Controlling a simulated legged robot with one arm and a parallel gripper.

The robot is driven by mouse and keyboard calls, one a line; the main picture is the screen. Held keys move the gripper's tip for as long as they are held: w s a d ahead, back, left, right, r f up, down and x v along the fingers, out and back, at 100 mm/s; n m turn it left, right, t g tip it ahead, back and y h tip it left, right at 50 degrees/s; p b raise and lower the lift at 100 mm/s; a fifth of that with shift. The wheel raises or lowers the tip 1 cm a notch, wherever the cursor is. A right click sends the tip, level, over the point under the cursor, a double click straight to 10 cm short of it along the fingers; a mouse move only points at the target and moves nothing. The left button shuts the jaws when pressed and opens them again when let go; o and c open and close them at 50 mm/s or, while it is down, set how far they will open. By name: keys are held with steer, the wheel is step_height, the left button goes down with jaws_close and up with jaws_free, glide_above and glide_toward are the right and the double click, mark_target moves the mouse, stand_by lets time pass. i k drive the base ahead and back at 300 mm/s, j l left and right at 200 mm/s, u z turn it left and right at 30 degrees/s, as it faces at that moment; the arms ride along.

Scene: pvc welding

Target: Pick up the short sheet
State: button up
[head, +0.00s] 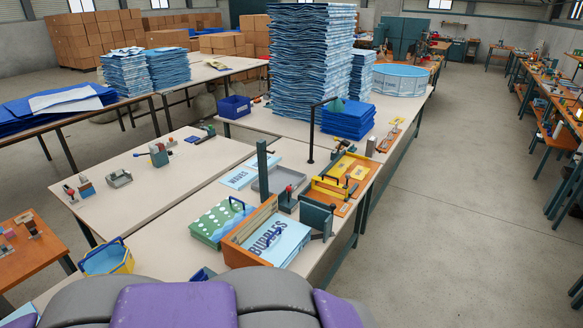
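Several sheets lie on the near table (110,197), and I cannot tell which one is the short sheet. Small yellow pieces (341,167) lie in an orange fixture (327,186) at the right. My gripper is not in view.
A tall stack of blue sheets (311,60) and a lower blue stack (347,120) stand farther back. A dark upright post (263,170) rises behind the box. The floor (470,200) at the right is clear.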

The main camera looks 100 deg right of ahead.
mark_target(359, 173)
steer(key=z, duration=4.05)
steer(key=i+l, duration=0.2)
steer(key=i, duration=0.45)
steer(key=i+l+z, duration=0.1)
steer(key=i+l, duration=0.15)
steer(key=i, duration=0.4)
steer(key=i+l, duration=0.15)
steer(key=i, duration=0.55)
steer(key=i+l, duration=0.15)
steer(key=i, duration=0.5)
steer(key=i+l+z, duration=0.1)
steer(key=i, duration=0.55)
